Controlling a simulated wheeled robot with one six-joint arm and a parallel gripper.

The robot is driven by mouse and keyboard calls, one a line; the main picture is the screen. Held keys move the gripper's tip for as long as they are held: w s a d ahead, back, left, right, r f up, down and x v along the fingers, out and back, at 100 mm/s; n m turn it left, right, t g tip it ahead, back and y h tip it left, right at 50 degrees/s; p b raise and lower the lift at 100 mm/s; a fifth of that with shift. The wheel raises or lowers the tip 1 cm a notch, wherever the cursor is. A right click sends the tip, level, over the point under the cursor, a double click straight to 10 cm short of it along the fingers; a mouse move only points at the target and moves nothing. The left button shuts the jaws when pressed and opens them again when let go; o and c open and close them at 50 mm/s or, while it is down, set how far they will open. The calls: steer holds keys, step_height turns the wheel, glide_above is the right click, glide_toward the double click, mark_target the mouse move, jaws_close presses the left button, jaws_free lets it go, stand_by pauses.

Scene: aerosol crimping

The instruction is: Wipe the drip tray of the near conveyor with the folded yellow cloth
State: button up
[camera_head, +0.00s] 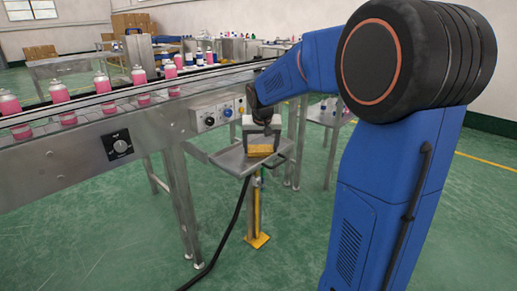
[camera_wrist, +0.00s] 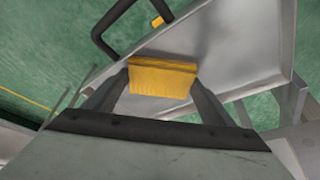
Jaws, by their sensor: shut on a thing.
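The folded yellow cloth (camera_head: 260,149) is in my gripper (camera_head: 261,143), low over the metal drip tray (camera_head: 229,160) beside the near conveyor (camera_head: 92,140). In the wrist view the cloth (camera_wrist: 162,78) sits between the two fingers of my gripper (camera_wrist: 160,80), which are shut on it. The grey drip tray (camera_wrist: 232,50) shows behind and to the right of the cloth. I cannot tell for sure whether the cloth touches the tray surface.
Several pink cans (camera_head: 60,100) stand along the conveyor. A control box with knobs (camera_head: 215,114) is just behind the tray. A black hose (camera_head: 233,228) runs down from the tray to the green floor. A yellow post (camera_head: 257,210) stands below the tray.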

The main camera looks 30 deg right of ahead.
mark_target(252, 155)
steer(key=shift+w+d, duration=0.4)
steer(key=shift+d, duration=0.65)
steer(key=shift+w+d, duration=0.35)
steer(key=shift+d, duration=0.75)
steer(key=shift+w+d, duration=0.4)
steer(key=shift+d, duration=0.65)
